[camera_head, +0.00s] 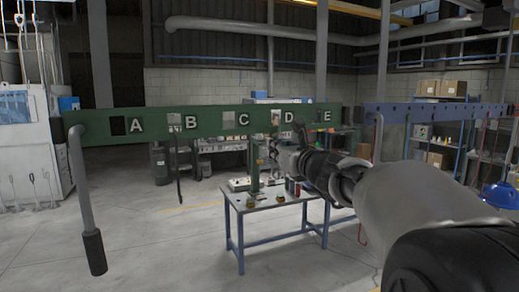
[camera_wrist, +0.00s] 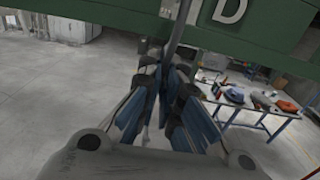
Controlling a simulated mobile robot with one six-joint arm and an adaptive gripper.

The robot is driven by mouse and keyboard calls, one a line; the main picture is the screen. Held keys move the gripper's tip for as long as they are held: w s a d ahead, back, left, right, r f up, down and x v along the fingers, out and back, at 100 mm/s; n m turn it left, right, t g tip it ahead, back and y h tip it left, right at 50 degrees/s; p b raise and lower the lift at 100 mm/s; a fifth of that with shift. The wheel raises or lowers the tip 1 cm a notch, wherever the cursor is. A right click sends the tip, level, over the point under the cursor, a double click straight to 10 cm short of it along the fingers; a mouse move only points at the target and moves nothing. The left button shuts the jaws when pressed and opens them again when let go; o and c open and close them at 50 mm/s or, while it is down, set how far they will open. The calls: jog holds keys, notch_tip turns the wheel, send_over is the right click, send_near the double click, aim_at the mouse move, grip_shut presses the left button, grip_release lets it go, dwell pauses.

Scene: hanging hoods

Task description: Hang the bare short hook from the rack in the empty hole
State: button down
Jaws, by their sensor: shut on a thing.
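A green rail (camera_head: 205,120) carries white letters A to E with a square opening beside each. My gripper (camera_head: 274,150) is just below the rail near the letter D. In the wrist view my gripper (camera_wrist: 172,78) is shut on a thin grey hook (camera_wrist: 181,32). The hook's shank rises from between the fingers in front of the green rail, left of the D (camera_wrist: 229,10). Its top is cut off by the frame, so I cannot tell whether it sits in the opening. The opening at A (camera_head: 118,126) looks dark and empty. A dark hook (camera_head: 179,180) hangs at B.
A large grey hook with a black grip (camera_head: 94,252) hangs at the rail's left end. A blue rail (camera_head: 435,113) with another grey hook (camera_head: 377,138) is at right. A blue-framed table (camera_head: 262,205) with small items stands behind and below. The floor at left is clear.

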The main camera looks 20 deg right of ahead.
jog(key=shift+f+b, duration=1.2)
jog(key=shift+b, duration=0.05)
jog(key=c, duration=1.7)
grip_release()
jog(key=shift+s, duration=0.1)
